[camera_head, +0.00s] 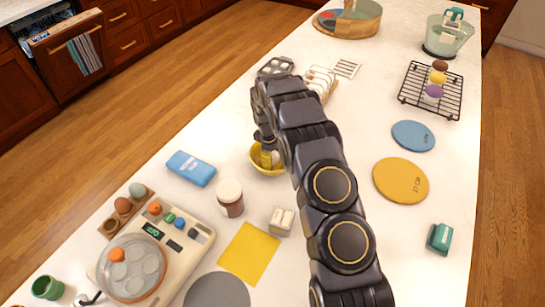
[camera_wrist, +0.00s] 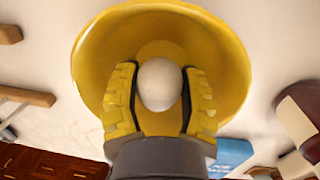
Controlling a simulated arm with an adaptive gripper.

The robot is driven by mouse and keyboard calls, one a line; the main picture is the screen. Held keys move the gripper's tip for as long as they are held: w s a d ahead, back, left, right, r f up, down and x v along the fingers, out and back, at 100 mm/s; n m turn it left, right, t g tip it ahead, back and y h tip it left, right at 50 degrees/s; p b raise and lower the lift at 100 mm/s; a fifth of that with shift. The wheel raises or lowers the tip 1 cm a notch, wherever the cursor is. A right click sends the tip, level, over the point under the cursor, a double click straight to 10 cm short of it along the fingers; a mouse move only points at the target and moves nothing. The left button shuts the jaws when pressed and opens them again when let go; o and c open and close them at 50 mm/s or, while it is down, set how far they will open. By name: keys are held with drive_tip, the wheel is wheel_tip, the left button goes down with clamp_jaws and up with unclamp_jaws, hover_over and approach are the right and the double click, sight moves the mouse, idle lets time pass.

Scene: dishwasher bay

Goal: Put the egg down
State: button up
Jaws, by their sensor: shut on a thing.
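A white egg (camera_wrist: 160,84) sits between the two yellow ridged fingers of my gripper (camera_wrist: 160,72) in the wrist view. The gripper is shut on it. Behind the egg is a round yellow bowl (camera_wrist: 92,50), and egg and fingers are over its inside. I cannot tell whether the egg touches the bowl's bottom. In the head view my gripper (camera_head: 268,157) points down at the yellow bowl (camera_head: 258,169), and the egg is hidden there. The arm covers part of the area to the bowl's right.
A blue box (camera_head: 191,168) lies left of the bowl, and a brown-and-white jar (camera_head: 230,198) stands in front. A wooden holder (camera_head: 111,226) with eggs is at the left. A black wire rack (camera_head: 415,85) and round mats (camera_head: 400,180) are at the right. White counter is free between them.

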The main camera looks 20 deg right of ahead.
drive_tip(key=shift+f, duration=0.1)
drive_tip(key=o, duration=0.4)
drive_tip(key=shift+o, duration=0.2)
